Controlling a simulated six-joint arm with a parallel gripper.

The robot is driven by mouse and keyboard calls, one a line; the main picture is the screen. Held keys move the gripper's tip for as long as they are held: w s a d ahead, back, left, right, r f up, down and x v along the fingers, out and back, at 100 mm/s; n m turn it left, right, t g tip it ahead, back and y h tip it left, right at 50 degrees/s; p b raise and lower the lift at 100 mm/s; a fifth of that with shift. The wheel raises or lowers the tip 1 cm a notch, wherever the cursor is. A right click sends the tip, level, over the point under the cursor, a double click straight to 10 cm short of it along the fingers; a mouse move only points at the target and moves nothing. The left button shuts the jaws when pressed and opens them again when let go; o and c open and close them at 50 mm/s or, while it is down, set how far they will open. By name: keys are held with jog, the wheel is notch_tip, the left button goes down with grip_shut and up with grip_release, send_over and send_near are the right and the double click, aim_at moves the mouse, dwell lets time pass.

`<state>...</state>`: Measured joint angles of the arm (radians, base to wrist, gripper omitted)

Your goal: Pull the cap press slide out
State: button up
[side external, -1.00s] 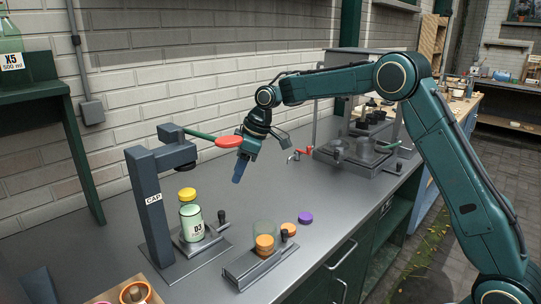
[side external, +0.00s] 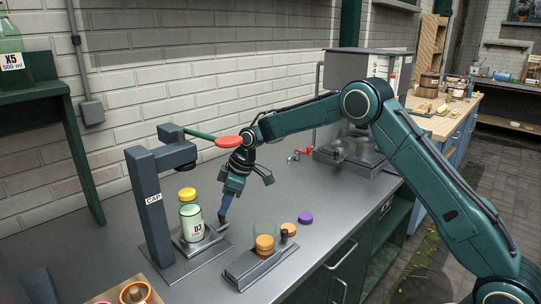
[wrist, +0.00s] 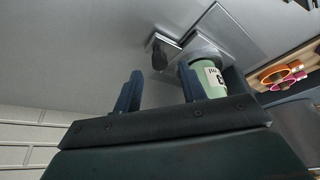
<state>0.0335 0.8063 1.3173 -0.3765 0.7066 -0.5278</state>
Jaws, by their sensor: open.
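The cap press (side external: 153,200), a dark column marked CAP, stands on the left of the bench, with a green lever and red knob. Its grey slide (side external: 203,243) lies at its foot, bearing a green jar (side external: 191,224) marked D3; a yellow cap (side external: 187,194) shows at the jar's top. My gripper (side external: 223,213) points down at the slide's right end, its jaws open and empty. In the wrist view the slide's dark handle knob (wrist: 159,56) lies ahead of and between my fingertips (wrist: 161,74); the jar (wrist: 211,78) is beside the right finger. The side view hides most of the knob.
A second metal holder (side external: 243,271) with orange caps in a clear tube (side external: 264,234) stands close to the right. A loose purple cap (side external: 305,218) and orange cap lie behind it. An open-topped box with orange rings sits at the front left. The bench behind the press is clear.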

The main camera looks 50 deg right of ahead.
jog(key=shift+x, duration=1.4)
jog(key=shift+c, duration=0.4)
grip_shut()
